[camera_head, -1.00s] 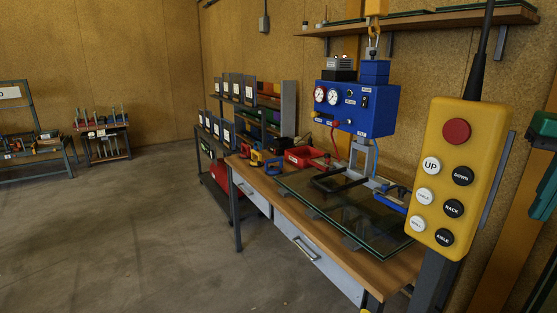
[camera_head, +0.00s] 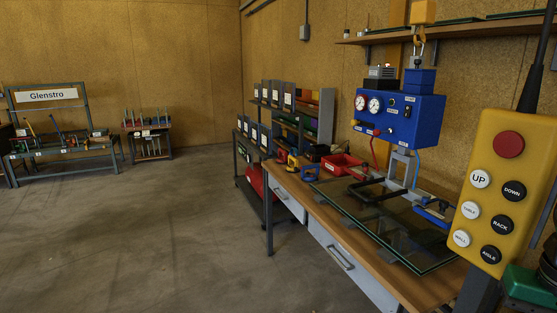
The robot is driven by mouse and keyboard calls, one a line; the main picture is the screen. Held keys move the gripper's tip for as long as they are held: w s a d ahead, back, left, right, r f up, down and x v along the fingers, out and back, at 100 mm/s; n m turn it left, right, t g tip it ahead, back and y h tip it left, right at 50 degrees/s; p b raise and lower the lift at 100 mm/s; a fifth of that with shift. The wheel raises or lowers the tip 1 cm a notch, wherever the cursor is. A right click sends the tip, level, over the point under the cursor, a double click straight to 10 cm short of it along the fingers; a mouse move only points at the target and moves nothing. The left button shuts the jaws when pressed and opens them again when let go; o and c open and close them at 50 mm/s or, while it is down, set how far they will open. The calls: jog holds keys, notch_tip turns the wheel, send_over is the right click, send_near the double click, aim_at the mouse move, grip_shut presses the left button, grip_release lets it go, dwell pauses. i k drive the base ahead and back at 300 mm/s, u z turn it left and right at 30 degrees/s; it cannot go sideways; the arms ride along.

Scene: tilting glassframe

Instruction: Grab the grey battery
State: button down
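I cannot make out a grey battery for certain in the head view. A wooden workbench (camera_head: 300,203) runs along the right wall. Small items stand towards its far end, among them a red bin (camera_head: 341,165) and yellow and blue tools (camera_head: 292,163), too small to tell apart fully. A blue box with gauges (camera_head: 398,117) hangs from a yellow hook above the bench. My gripper is not in view.
A yellow button pendant (camera_head: 508,238) fills the near right. Glass panes (camera_head: 415,250) lie on the bench. Racks with upright panels (camera_head: 275,96) stand beyond it. A bench signed "Glenstro" (camera_head: 46,97) and a small tool table (camera_head: 148,130) stand far left. The floor (camera_head: 170,225) between is open.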

aim_at(386, 72)
jog(key=k, duration=0.5)
jog(key=u, duration=1.05)
jog(key=i, duration=4.1)
jog(key=u, duration=0.05)
